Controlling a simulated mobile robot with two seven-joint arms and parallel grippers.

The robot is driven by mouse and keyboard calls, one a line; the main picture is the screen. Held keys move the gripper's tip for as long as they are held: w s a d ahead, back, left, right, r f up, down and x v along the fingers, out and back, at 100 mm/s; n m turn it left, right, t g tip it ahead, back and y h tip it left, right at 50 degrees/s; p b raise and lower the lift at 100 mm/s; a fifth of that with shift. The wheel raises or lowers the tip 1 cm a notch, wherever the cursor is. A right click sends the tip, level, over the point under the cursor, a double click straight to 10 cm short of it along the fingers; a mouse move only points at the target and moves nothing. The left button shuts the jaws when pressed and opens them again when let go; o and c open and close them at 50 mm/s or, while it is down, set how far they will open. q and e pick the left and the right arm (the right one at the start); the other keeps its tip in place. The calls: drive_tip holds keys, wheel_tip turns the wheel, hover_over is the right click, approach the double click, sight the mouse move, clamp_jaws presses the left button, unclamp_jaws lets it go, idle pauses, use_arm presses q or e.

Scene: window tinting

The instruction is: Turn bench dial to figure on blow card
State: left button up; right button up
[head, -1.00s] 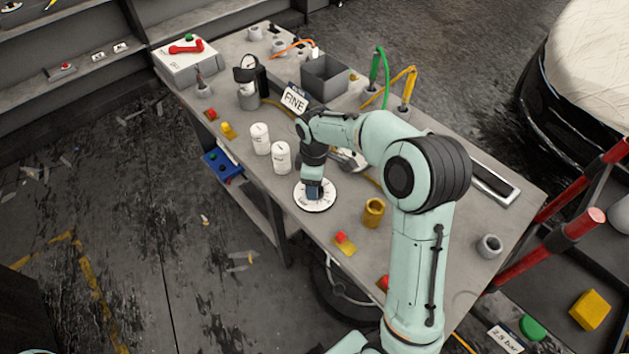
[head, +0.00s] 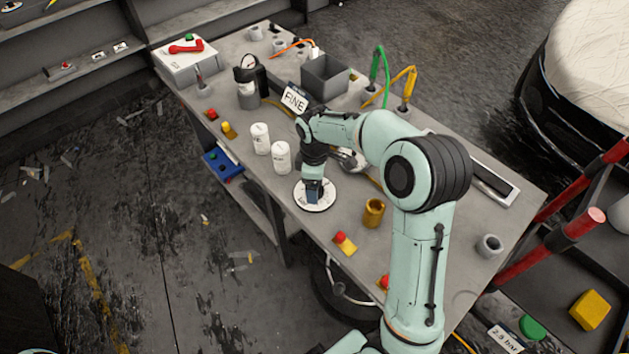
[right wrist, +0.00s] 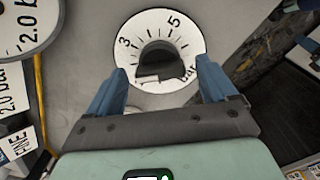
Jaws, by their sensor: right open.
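The bench dial (head: 323,206) is a white round disc lying on the bench near its left edge. In the right wrist view the dial (right wrist: 185,47) shows tick marks, the figures 3 and 5, the word "bar" and a dark central knob (right wrist: 158,62). My right gripper (right wrist: 160,84) is open above the dial, its blue fingers on either side of the knob with gaps. Whether they touch the dial face is unclear. In the head view the right gripper (head: 314,190) covers part of the dial. A white card (head: 294,99) reads "FINE". My left gripper is not in view.
Two white canisters (head: 281,157) stand just behind the dial, and a brass cup (head: 374,212) stands to its right. A grey bin (head: 325,78) is farther back. A card reading "2.9 bar" (head: 507,341) lies at the lower right. A large white disc marked "2.0 b" (right wrist: 25,25) shows in the wrist view.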

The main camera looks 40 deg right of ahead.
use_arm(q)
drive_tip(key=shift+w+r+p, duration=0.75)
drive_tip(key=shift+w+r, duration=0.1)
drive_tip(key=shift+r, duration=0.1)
use_arm(e)
wheel_tip(320, 180, up, 13)
drive_tip(key=shift+r, duration=0.15)
